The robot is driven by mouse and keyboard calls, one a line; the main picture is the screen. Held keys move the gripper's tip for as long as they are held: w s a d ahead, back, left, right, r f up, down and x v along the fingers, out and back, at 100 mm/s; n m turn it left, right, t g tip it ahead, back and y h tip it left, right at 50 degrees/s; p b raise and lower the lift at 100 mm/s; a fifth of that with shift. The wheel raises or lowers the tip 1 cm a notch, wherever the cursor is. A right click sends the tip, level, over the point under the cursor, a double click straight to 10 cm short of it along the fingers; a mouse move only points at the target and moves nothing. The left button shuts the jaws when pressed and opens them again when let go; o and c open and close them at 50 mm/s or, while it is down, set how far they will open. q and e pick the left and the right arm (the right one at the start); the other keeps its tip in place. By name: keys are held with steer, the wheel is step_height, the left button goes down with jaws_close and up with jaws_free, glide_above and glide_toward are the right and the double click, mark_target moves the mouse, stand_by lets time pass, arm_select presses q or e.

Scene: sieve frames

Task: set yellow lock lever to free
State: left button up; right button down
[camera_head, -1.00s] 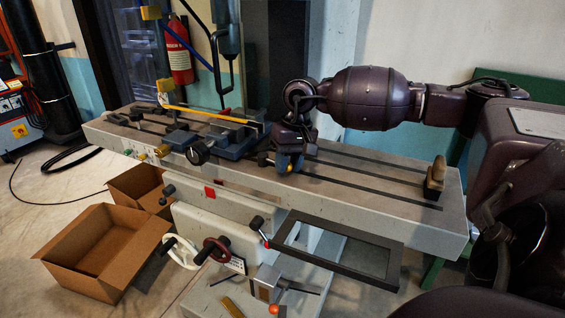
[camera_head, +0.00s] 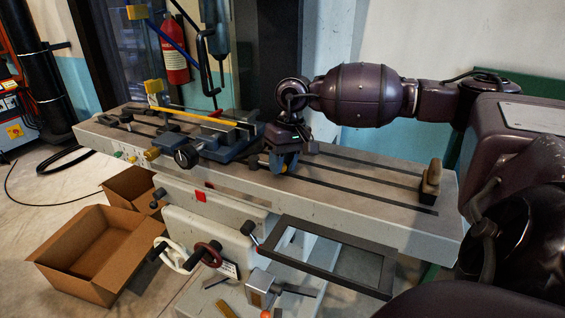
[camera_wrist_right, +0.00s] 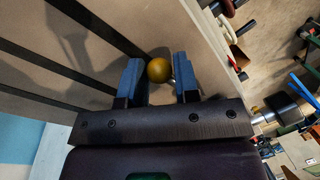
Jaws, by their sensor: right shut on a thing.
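The yellow lock lever's round knob (camera_wrist_right: 159,70) sits between the two blue fingers of my right gripper (camera_wrist_right: 158,80) in the right wrist view. A short part of a thin rod shows beside the knob. My right gripper (camera_head: 282,163) is shut on the lever at the front edge of the machine table in the head view. There the knob is hidden by the gripper. The lever's exact angle cannot be told. My left gripper is not in view.
The long grey machine table (camera_head: 345,192) has dark slots. A blue-grey vise (camera_head: 225,143) stands left of my gripper. A wooden-handled block (camera_head: 432,178) stands at the right end. A dark frame (camera_head: 335,275) juts out below. Cardboard boxes (camera_head: 90,250) lie on the floor.

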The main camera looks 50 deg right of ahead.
steer(key=c, duration=1)
jaws_free()
steer(key=shift+w+d+r, duration=0.2)
steer(key=shift+d, duration=0.05)
steer(key=shift+o, duration=0.7)
steer(key=shift+s+a+f, duration=0.1)
steer(key=shift+f, duration=0.05)
step_height(320, 180, up, 11)
steer(key=d+p, duration=0.1)
steer(key=d, duration=0.1)
steer(key=shift+s+f, duration=0.15)
steer(key=shift+s, duration=0.05)
